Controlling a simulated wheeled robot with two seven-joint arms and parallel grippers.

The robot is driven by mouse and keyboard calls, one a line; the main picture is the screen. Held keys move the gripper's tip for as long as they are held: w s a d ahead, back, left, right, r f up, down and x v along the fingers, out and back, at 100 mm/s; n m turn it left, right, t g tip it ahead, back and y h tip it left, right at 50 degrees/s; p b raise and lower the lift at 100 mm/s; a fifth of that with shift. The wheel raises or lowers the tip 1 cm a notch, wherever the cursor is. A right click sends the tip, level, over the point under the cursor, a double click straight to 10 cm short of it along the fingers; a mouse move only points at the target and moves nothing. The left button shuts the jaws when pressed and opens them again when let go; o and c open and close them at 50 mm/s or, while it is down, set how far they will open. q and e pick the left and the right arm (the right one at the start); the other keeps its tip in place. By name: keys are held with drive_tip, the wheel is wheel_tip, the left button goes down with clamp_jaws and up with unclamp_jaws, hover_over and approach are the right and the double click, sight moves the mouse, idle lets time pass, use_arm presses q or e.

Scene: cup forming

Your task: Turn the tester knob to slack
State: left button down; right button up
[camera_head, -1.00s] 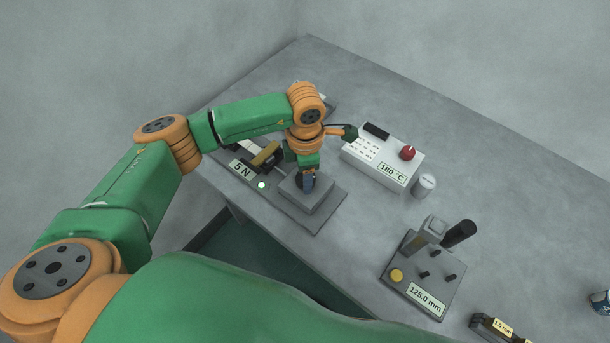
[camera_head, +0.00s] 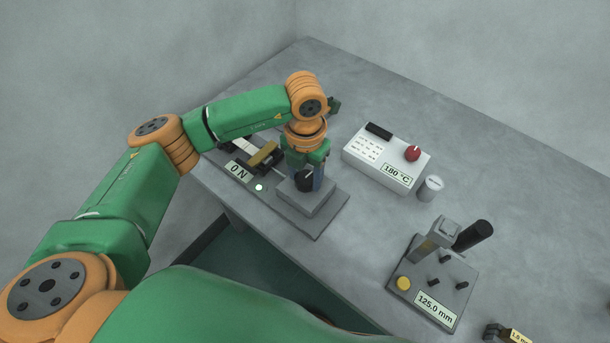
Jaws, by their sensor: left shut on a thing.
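The tester (camera_head: 325,218) is a grey base near the table's left edge. Its display (camera_head: 238,171) reads 0 N, and a small lamp (camera_head: 259,187) beside it looks white. The black tester knob (camera_head: 304,180) with a white pointer line sits on a raised grey block. My left gripper (camera_head: 311,181) points down at the knob and is shut on it; the fingers are partly hidden behind the knob and the wrist. A brass-coloured piece (camera_head: 263,153) lies in the tester behind the display. My right gripper is not in view.
A white box (camera_head: 384,160) with a red knob (camera_head: 413,153) reads 180 °C, with a grey cylinder (camera_head: 430,187) beside it. A grey device (camera_head: 440,280) reading 125.0 mm stands at the front right. The table's far right is clear.

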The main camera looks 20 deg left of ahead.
sight(305, 178)
use_arm(q)
drive_tip(key=shift+r+n, duration=0.1)
drive_tip(key=shift+n, duration=0.6)
drive_tip(key=shift+c, duration=1.1)
unclamp_jaws()
wheel_tip(305, 178, up, 6)
drive_tip(key=shift+r+b, duration=0.1)
drive_tip(key=shift+b, duration=0.8)
drive_tip(key=shift+r, duration=0.45)
